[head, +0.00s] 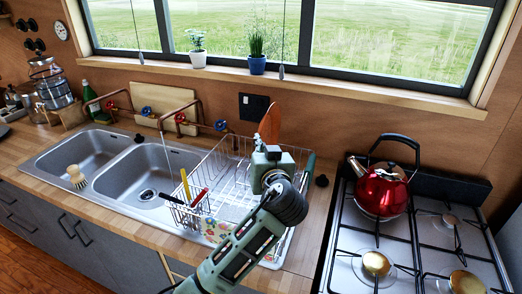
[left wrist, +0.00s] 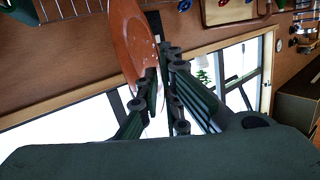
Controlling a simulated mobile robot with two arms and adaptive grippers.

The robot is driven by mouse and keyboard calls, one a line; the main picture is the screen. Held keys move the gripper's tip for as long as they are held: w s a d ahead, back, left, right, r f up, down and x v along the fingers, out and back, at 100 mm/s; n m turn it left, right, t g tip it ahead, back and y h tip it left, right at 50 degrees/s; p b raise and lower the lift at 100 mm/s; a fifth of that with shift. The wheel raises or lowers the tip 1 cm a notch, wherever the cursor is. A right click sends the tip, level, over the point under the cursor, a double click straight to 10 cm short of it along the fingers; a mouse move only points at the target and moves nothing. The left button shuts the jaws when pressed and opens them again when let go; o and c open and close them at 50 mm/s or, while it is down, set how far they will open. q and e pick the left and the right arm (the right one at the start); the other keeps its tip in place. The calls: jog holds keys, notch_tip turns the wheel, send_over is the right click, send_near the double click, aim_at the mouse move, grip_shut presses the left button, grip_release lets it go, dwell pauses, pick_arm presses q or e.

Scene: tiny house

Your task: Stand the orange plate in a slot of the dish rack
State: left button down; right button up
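The orange plate (head: 269,124) is on edge, nearly upright, at the back right of the wire dish rack (head: 229,165). My left gripper (head: 268,156) is over the right part of the rack and hides the plate's lower part in the head view. In the left wrist view the plate (left wrist: 131,40) reaches between the fingers of my left gripper (left wrist: 160,88), which is shut on its rim. Some rack wires (left wrist: 68,10) show at the top left there. I cannot tell whether the plate touches the rack or sits in a slot. My right gripper is in neither view.
A cutlery holder with red- and yellow-handled utensils (head: 199,197) is at the rack's front left. A double sink (head: 150,170) lies left. A red kettle (head: 381,190) stands on the stove (head: 350,262) at right. Potted plants (head: 257,62) stand on the windowsill behind.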

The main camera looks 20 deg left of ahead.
pick_arm(q)
jog(key=shift+f+b, duration=1.45)
jog(key=shift+f, duration=0.1)
jog(key=shift+f+b, duration=2.3)
jog(key=shift+f, duration=0.35)
jog(key=c, duration=1.9)
grip_release()
jog(key=shift+c, duration=0.2)
jog(key=shift+o, duration=0.4)
notch_tip(320, 180, up, 10)
